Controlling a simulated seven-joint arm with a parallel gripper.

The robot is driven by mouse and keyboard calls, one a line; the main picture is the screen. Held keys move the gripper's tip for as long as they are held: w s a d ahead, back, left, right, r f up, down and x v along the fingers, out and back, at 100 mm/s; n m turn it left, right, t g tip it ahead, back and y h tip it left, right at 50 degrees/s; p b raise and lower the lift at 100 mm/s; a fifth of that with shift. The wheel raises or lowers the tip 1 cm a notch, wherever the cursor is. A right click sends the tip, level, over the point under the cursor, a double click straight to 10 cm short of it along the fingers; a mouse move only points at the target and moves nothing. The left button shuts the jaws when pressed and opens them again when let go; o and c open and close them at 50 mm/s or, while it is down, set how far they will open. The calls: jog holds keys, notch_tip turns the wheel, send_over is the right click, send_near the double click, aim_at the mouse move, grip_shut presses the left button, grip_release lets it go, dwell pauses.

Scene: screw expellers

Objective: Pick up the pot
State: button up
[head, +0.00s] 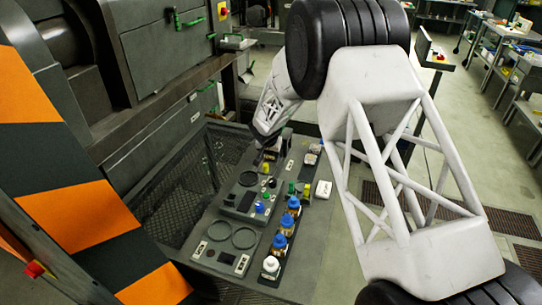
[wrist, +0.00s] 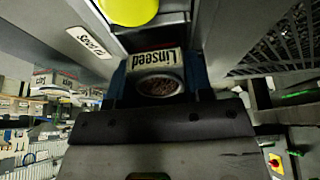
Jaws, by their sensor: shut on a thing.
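A small pot (wrist: 154,60) with a white label reading "Linseed" shows in the wrist view, its round open end facing the camera with brownish contents inside. My gripper (wrist: 159,76) is shut on it, with a blue finger on each side. In the head view my gripper (head: 268,146) is over the far part of the grey control panel (head: 212,285). The pot is too small and dark there to make out clearly. I cannot tell whether its base touches the panel.
A row of jars with blue lids (head: 280,242) and a white-lidded jar (head: 271,265) stands along the panel's right side. Knobs and a white box (head: 323,189) are nearby. A yellow knob (wrist: 128,8) is close to the pot. A striped machine (head: 80,210) is at left.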

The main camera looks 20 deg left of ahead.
jog(key=shift+c, duration=0.4)
jog(key=shift+r, duration=0.15)
jog(key=shift+r, duration=4.9)
jog(key=shift+w+d+f+g, duration=0.15)
jog(key=shift+f+g, duration=0.55)
jog(key=shift+f, duration=0.35)
jog(key=shift+f+g, duration=0.6)
jog(key=shift+f, duration=0.1)
jog(key=shift+f, duration=0.15)
jog(key=shift+f, duration=2.25)
jog(key=shift+f, duration=0.9)
